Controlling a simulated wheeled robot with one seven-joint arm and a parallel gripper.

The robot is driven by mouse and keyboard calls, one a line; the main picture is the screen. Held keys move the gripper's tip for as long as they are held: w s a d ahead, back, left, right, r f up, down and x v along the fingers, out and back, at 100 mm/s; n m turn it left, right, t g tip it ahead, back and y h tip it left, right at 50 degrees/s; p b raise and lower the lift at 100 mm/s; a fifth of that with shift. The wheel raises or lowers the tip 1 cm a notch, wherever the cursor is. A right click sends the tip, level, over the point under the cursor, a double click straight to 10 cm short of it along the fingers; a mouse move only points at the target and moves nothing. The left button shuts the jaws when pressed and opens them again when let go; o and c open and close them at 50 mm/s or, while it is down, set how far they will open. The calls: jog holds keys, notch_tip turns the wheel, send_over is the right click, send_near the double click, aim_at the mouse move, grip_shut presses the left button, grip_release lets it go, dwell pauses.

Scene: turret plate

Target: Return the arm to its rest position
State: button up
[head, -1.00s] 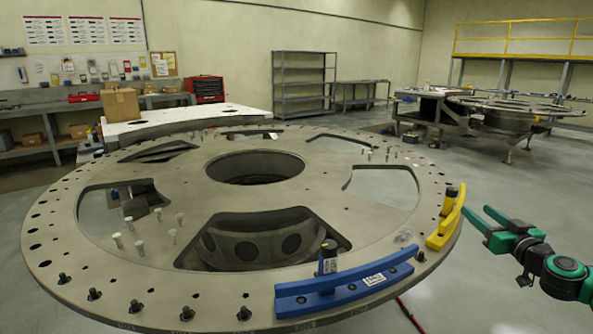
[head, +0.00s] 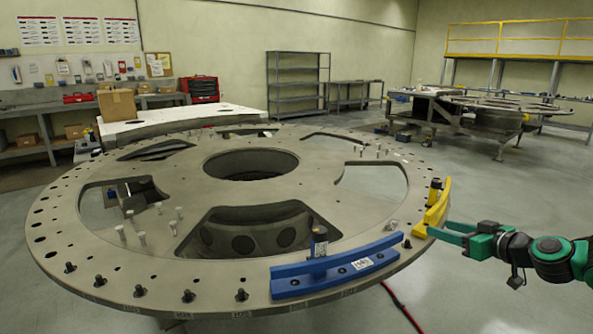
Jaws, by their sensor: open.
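My gripper (head: 439,228) is at the right, with its green fingers pointing left. It is open, with nothing seen held between its fingers. Its fingertips are at the lower end of the yellow curved block (head: 436,208), which sits on the right rim of the round turret plate (head: 330,198). I cannot tell whether they touch the block. My arm comes in from the right edge of the picture.
Several bolts and pins stand on the plate. A red cable (head: 402,306) lies on the floor. The floor at right is clear.

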jog(key=s+a+f+m+g+h, duration=0.1)
jog(key=s+f+g, duration=0.1)
jog(key=s+g, duration=0.35)
jog(key=s+a+f+g+h, duration=0.1)
jog(key=s+f+g, duration=0.15)
jog(key=s, duration=0.55)
jog(key=s+d+r+m+g+h, duration=0.1)
jog(key=s+m+g, duration=0.2)
jog(key=s, duration=0.9)
jog(key=s+d+r+m+g+h, duration=0.1)
jog(key=s+m, duration=0.5)
jog(key=s, duration=0.6)
jog(key=shift+d+r+m+g+h, duration=0.35)
jog(key=shift+r+g, duration=0.2)
jog(key=shift+g, duration=0.35)
jog(key=shift+w+f, duration=0.25)
jog(key=shift+w, duration=0.4)
